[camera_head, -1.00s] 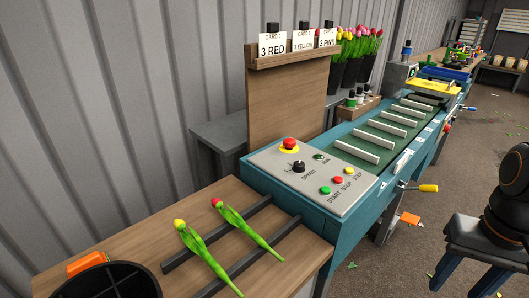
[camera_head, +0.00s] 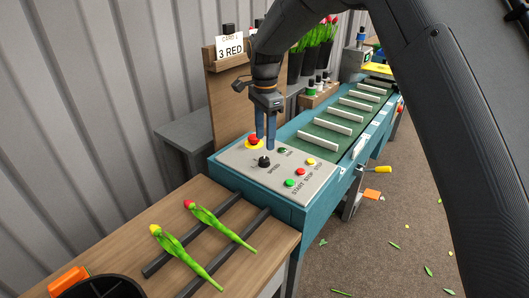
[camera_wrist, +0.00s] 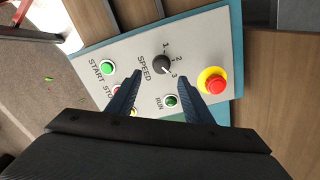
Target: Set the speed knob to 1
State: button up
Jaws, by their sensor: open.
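The speed knob (camera_head: 264,161) is a black dial on the light grey control panel (camera_head: 240,163). In the wrist view the knob (camera_wrist: 161,62) has the numbers 1, 2 and 3 printed beside it, and its white mark appears to point towards 3. My gripper (camera_head: 265,146) is open and empty, fingers pointing down above the panel near the knob. In the wrist view the knob lies ahead of the gap between my fingertips (camera_wrist: 158,80), not between them. I see no contact with the knob.
A red emergency button (camera_wrist: 216,85) on a yellow ring and a green RUN light (camera_wrist: 171,101) are close to the knob. The START button (camera_head: 289,183) and others sit on the panel. Two tulips (camera_head: 220,227) lie on rails at the left. The slatted conveyor (camera_head: 335,130) runs behind.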

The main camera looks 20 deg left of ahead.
aim_at(264, 159)
jog(key=shift+a+f, duration=0.2)
jog(key=shift+f, duration=0.05)
jog(key=shift+f+p, duration=1.05)
jog(key=shift+f, duration=2.5)
jog(key=c, duration=0.9)
jog(key=shift+d, duration=0.2)
jog(key=shift+c, duration=0.8)
jog(key=shift+a, duration=0.1)
